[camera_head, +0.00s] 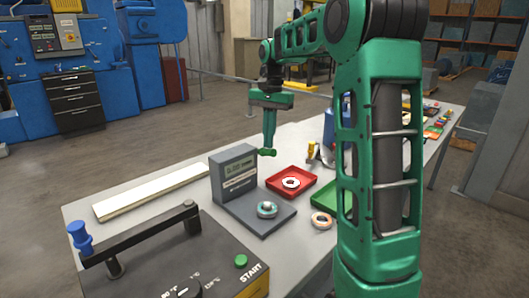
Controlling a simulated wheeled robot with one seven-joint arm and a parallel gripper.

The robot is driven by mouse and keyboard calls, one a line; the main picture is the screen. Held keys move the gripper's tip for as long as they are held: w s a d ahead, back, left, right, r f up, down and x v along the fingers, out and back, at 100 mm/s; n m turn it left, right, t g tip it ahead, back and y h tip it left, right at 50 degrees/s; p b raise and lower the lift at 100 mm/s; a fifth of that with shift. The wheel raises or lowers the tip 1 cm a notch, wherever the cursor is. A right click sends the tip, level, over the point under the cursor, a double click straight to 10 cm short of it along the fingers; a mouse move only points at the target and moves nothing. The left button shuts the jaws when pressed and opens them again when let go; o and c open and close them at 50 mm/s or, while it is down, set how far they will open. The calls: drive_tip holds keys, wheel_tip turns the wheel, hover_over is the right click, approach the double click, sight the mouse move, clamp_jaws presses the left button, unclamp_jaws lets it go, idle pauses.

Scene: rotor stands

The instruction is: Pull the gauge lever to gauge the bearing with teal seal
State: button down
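The grey gauge (222,185) stands on the table with a small lit display facing right; its digits are too small to read. On its flat base rests a bearing with a teal seal (267,209), lying flat. My gripper (267,150) points down above and to the right of the gauge's display block, behind the bearing in the picture. It is seen edge-on, so its finger gap is hidden. A small green piece shows at its lower end; I cannot tell whether it is a fingertip or a lever knob. I cannot clearly make out the gauge lever.
A red tray (272,184) holds another bearing (291,183). A copper-coloured ring (321,221) lies beside a green tray (322,199), partly behind my arm. A dark heater box (215,255) with a blue-knobbed bar (150,232) fills the front left. A pale flat strip (150,192) lies behind it.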

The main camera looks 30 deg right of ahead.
drive_tip(key=shift+f, duration=1.4)
drive_tip(key=d, duration=0.1)
drive_tip(key=w+d+r, duration=0.1)
drive_tip(key=shift+w+d, duration=0.25)
drive_tip(key=shift+d, duration=0.05)
drive_tip(key=shift+r, duration=0.15)
wheel_tip(320, 180, up, 10)
drive_tip(key=shift+w+d+r, duration=0.25)
drive_tip(key=shift+w+d, duration=0.1)
drive_tip(key=shift+d, duration=0.1)
